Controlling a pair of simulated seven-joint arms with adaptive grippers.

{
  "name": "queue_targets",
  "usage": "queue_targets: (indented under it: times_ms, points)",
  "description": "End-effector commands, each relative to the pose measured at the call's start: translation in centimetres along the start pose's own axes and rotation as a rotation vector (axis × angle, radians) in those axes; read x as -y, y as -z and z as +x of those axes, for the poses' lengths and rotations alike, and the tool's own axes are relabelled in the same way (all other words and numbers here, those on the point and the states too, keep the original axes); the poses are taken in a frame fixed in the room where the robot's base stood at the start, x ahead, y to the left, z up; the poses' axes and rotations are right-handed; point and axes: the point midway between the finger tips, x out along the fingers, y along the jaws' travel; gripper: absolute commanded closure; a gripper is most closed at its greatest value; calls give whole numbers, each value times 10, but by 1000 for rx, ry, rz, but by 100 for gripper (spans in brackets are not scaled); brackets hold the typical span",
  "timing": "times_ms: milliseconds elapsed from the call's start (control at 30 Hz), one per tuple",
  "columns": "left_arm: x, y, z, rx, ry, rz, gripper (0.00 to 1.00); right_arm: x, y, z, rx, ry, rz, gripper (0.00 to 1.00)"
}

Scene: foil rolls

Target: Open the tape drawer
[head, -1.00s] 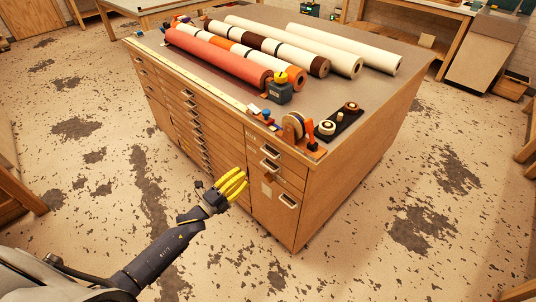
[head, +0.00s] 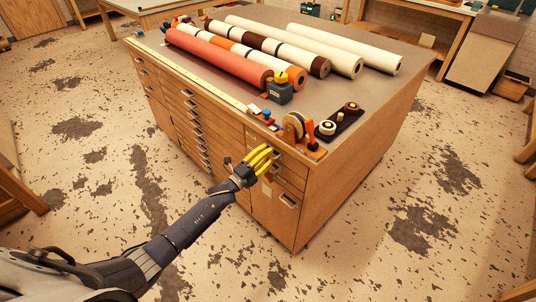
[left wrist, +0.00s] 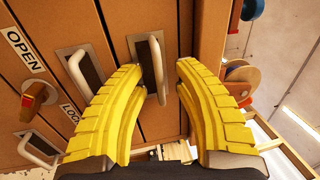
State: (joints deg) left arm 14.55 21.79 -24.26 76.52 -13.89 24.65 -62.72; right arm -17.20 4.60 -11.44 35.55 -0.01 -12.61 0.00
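The wooden cabinet (head: 275,228) has small drawers at its near corner, all flush. My left gripper (head: 270,155) is at their front in the head view and covers part of them. In the left wrist view, my yellow fingers (left wrist: 160,68) are apart, with the upper small drawer's metal handle (left wrist: 152,65) showing between their tips. I cannot tell if they touch it. A second handle (left wrist: 84,74) lies beside the left finger. A red-orange knob (left wrist: 38,97) sits between labels OPEN (left wrist: 24,49) and LOCK (left wrist: 72,115). No label names the tape drawer. My right gripper is out of view.
A tape dispenser (head: 296,126) and a dark stand with spools (head: 340,122) stand on the cabinet top above the small drawers. Several foil rolls (head: 222,58) lie behind. A lower handle (head: 289,200) sits below. The floor around is clear.

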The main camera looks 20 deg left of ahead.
Motion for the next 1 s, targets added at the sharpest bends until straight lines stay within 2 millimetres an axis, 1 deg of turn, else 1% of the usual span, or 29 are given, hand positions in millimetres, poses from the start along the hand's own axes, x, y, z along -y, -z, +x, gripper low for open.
queue_targets:
  times_ms: [367,600,633,1000]
  points:
    - [0,0,2,0,0,0,69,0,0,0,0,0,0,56]
    - [0,0,2,0,0,0,97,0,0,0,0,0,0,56]
    - [0,0,2,0,0,0,100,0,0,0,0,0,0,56]
    - [0,0,2,0,0,0,100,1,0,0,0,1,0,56]
